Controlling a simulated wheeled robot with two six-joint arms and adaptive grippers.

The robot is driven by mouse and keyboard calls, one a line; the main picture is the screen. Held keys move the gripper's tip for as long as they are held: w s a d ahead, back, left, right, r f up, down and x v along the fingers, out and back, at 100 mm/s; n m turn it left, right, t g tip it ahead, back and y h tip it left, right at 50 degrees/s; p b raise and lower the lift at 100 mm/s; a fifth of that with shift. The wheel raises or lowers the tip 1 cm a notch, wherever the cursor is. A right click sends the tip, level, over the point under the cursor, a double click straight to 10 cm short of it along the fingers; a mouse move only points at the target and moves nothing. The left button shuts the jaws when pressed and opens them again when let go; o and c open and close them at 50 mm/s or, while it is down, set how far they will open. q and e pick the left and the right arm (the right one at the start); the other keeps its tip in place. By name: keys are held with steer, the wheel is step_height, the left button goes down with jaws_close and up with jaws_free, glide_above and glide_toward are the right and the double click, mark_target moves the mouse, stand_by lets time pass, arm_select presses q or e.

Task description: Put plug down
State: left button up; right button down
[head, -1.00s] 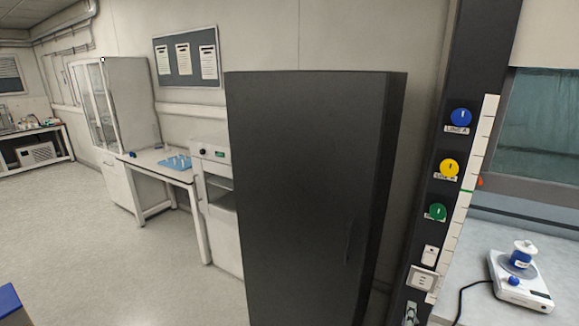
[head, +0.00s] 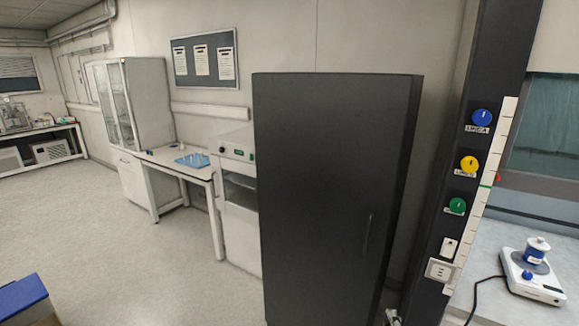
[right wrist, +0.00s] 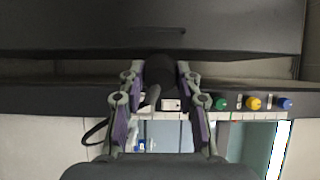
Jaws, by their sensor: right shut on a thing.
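My right gripper (right wrist: 158,78) is shut on the black plug (right wrist: 158,68), a dark rounded piece between its fingertips in the right wrist view. A short dark length of cable (right wrist: 153,97) hangs from it. In the head view only a small part of my right gripper (head: 391,317) shows at the bottom edge, left of the black post, and the plug cannot be made out there. A white socket (head: 440,270) is on the post, with nothing visible in it. A hotplate (head: 533,278) with a blue-and-white vessel (head: 536,250) stands on the bench. My left gripper is out of view.
A tall dark cabinet (head: 335,190) stands left of the post (head: 465,180). Blue, yellow and green knobs are above the socket. A black cord (head: 480,290) runs from the hotplate. A side table (head: 170,158) stands farther back.

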arm_select(q)
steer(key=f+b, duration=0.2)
steer(key=b, duration=0.1)
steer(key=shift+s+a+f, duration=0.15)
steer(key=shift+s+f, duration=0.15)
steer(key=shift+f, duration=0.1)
arm_select(e)
steer(key=s+a+r+n+g+y, duration=0.3)
steer(key=s+a+r+n+y, duration=0.1)
steer(key=a+y, duration=0.3)
steer(key=s+a+r+n+g+y, duration=0.3)
steer(key=s+a+n+y, duration=0.3)
steer(key=a, duration=0.5)
steer(key=shift+r+n+g+y, duration=0.35)
steer(key=shift+n+g+y, duration=0.35)
steer(key=shift+y, duration=0.5)
